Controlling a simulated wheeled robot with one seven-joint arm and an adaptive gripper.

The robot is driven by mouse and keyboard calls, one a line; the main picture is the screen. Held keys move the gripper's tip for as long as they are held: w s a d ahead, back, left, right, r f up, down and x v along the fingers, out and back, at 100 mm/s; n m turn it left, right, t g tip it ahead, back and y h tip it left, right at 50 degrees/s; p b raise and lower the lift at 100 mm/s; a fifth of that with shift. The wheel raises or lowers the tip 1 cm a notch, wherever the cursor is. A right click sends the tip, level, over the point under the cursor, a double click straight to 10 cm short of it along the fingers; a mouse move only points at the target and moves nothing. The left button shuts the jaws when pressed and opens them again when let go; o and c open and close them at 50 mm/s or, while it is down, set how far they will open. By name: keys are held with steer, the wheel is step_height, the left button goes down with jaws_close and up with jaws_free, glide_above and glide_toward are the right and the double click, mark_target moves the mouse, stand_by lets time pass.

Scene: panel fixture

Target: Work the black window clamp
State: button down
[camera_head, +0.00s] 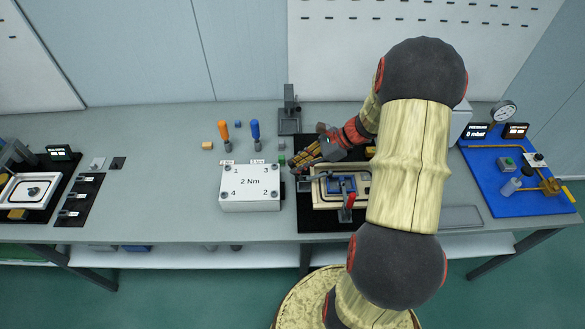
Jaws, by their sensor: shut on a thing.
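A fixture with a cream frame (319,202) sits on a black mat (312,224) on the bench, partly hidden behind my arm. Inside the frame is a blue part (336,187). A clamp with a red handle (347,207) stands at the frame's front side. My gripper (298,163) reaches in from the right to the frame's back left corner. Its yellow-striped fingers are shut on a small dark piece there, which looks like the black window clamp's handle. The fingers mostly cover it, and its exact position cannot be told. A grey bar (322,176) extends rightward just in front of the fingers.
A white box (250,199) marked 2 Nm stands close left of the mat. Orange (223,130) and blue (255,130) screwdrivers stand behind it. A dark stand (289,115) is behind the fixture. A blue board (515,180) with a gauge lies right.

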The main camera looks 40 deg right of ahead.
steer(key=shift+s+d+t+y, duration=0.3)
steer(key=shift+d+t+y, duration=0.2)
steer(key=shift+y, duration=0.2)
steer(key=c, duration=2)
jaws_free()
steer(key=shift+c, duration=0.2)
steer(key=shift+r, duration=0.1)
steer(key=v, duration=1.2)
